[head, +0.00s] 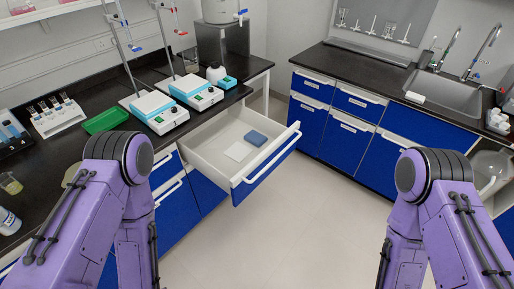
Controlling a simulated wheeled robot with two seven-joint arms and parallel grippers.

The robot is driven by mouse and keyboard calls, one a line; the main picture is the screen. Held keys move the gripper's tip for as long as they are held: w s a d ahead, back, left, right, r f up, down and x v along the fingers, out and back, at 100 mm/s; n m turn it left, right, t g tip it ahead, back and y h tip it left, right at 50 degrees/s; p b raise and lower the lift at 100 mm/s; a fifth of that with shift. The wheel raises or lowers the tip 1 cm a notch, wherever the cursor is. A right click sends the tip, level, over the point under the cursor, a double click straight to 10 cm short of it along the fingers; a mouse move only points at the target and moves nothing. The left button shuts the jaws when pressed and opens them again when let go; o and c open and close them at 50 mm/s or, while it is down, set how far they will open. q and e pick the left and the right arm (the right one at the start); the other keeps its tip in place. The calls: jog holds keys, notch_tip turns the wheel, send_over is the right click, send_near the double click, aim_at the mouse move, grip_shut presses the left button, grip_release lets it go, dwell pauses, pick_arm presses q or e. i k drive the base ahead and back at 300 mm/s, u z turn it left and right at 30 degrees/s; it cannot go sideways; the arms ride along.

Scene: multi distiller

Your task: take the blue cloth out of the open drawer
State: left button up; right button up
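The open drawer (216,162) is pulled out of the left counter, white inside with a blue front and a white handle. The blue cloth (256,138) lies folded on the drawer floor, towards the back right. A flat white item (239,151) lies beside it to the left. My purple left arm is at the left and my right arm is at the right, both in the foreground. Neither gripper shows; both are outside the picture, and nothing of mine is at the drawer.
The left counter holds two stirrer hotplates (154,108) (191,88) with stands, a green tray (105,121) and a test tube rack (55,115). A sink (446,92) is in the right counter. The floor (290,215) between the counters is clear.

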aim_at(255, 138)
jog(key=z, duration=1.55)
jog(key=i, duration=1.25)
jog(key=u, duration=1.2)
